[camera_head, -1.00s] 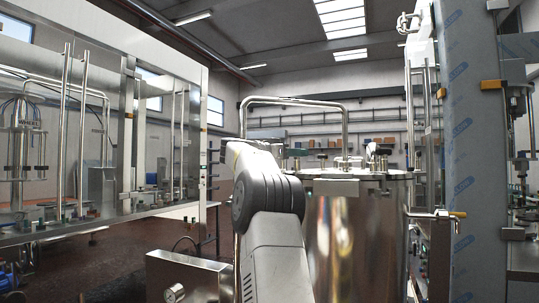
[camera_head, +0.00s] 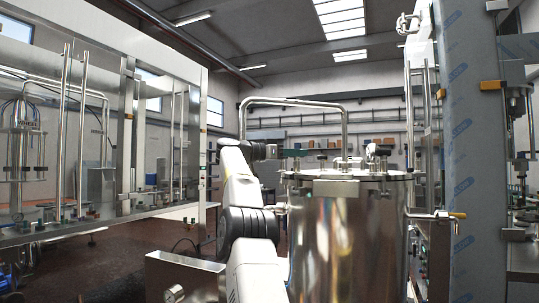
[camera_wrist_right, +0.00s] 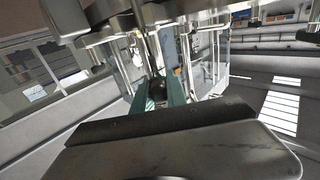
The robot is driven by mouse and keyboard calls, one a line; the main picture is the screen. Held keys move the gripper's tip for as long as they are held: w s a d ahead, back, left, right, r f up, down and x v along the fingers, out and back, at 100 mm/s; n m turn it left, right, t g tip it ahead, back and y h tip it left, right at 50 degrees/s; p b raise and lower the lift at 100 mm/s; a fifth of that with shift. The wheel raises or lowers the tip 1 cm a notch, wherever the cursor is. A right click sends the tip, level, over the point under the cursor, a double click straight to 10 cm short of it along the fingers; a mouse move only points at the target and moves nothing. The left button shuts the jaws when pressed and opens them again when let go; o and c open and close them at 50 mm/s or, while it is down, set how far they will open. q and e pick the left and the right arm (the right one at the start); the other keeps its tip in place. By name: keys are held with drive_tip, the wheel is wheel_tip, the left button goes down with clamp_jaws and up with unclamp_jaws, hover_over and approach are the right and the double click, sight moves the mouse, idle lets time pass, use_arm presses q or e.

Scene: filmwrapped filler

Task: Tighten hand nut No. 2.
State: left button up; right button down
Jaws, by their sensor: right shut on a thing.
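The steel tank (camera_head: 345,235) stands right of my arm, with a flat lid (camera_head: 345,174) and several dark hand nuts around its rim. One hand nut (camera_head: 321,159) shows at the lid's back left, and another knob (camera_head: 383,151) at the right. My right gripper (camera_head: 298,153) reaches in level from the left at the lid's left edge. In the right wrist view its two green fingers (camera_wrist_right: 158,92) are shut on a dark round hand nut (camera_wrist_right: 157,87). I cannot read any number on the nuts. My left gripper is not in view.
A bent steel pipe (camera_head: 295,102) arches over the lid. A steel box with a gauge (camera_head: 185,275) stands low in front. A glazed machine (camera_head: 90,130) fills the left.

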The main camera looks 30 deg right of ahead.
drive_tip(key=shift+w+f, duration=0.1)
drive_tip(key=shift+f, duration=0.2)
drive_tip(key=c, duration=1.3)
unclamp_jaws()
drive_tip(key=shift+c, duration=0.2)
drive_tip(key=shift+a, duration=0.15)
drive_tip(key=w+a, duration=0.1)
drive_tip(key=a, duration=0.6)
drive_tip(key=shift+a, duration=0.3)
